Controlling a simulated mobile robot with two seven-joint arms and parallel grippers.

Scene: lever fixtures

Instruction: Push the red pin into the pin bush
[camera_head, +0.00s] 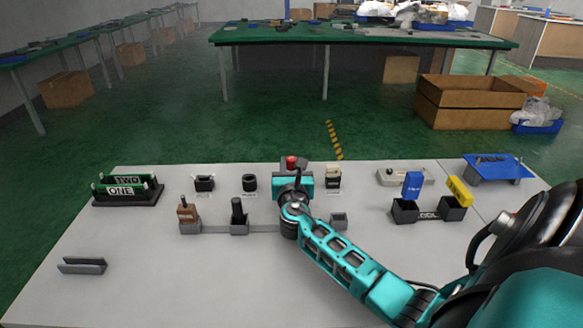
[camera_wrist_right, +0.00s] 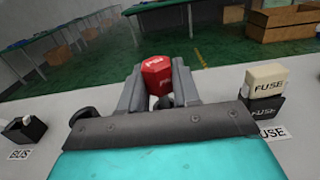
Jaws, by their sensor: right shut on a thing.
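My right gripper (camera_head: 292,172) is over the back of the white table, at the row of small labelled fixtures. In the right wrist view its two grey fingers (camera_wrist_right: 158,95) are shut on the red pin (camera_wrist_right: 157,75), one finger on each side of the red head. The red head (camera_head: 291,162) also shows in the head view, just beyond the gripper, in front of a grey block (camera_head: 303,167). The pin's lower part and the pin bush under it are hidden by the gripper, so I cannot tell how deep the pin sits. My left gripper is not in view.
A FUSE block (camera_wrist_right: 265,92) stands close on the right. A black round fixture (camera_head: 249,183) and a black box-like fixture (camera_head: 204,183) are on the left. The front middle of the table is clear.

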